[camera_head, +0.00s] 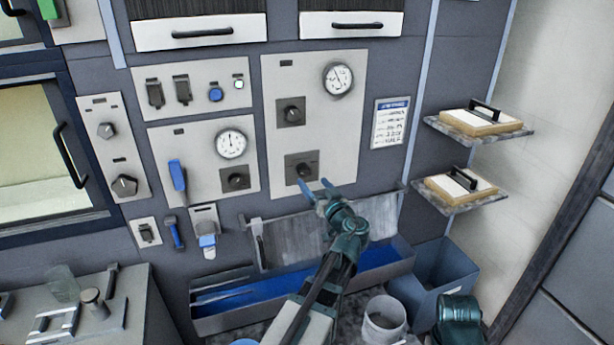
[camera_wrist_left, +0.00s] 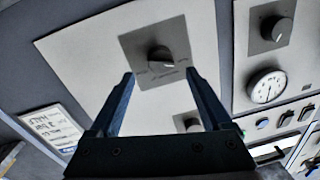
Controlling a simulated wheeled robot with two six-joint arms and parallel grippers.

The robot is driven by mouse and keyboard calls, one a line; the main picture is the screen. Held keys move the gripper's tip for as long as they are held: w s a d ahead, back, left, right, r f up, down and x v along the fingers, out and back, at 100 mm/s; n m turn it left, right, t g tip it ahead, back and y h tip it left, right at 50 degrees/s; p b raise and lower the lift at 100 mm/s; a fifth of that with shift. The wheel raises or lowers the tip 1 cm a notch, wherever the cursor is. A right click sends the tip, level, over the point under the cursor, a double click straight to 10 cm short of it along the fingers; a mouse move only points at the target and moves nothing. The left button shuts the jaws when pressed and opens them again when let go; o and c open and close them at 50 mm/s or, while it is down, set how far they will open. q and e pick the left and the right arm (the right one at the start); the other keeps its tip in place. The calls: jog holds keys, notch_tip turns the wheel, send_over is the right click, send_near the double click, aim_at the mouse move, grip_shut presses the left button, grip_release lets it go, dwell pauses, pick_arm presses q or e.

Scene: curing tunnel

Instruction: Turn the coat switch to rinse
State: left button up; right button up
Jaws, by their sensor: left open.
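A dark rotary switch (camera_head: 303,170) on a grey square plate is low on the right white panel. In the left wrist view this switch (camera_wrist_left: 160,58) lies ahead of the fingers, with small lettering around it that I cannot read. My left gripper (camera_head: 317,184) is open just in front of and below it, and the fingers (camera_wrist_left: 166,82) hold nothing. A gap to the switch seems to remain. A similar switch (camera_head: 291,111) sits higher on the same panel. I cannot read which one is labelled coat. My right gripper does not show.
A gauge (camera_head: 338,79) sits at the panel's top. The left panel has another gauge (camera_head: 231,143), a switch (camera_head: 235,180) and a blue lever (camera_head: 177,176). Below is a blue trough (camera_head: 372,272) with a grey flap (camera_head: 290,243). Shelves (camera_head: 470,205) project at right.

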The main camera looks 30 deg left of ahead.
aim_at(306, 175)
pick_arm(q)
jog(key=x, duration=0.5)
jog(key=shift+w+a, duration=0.2)
jog(key=shift+a, duration=0.15)
grip_shut()
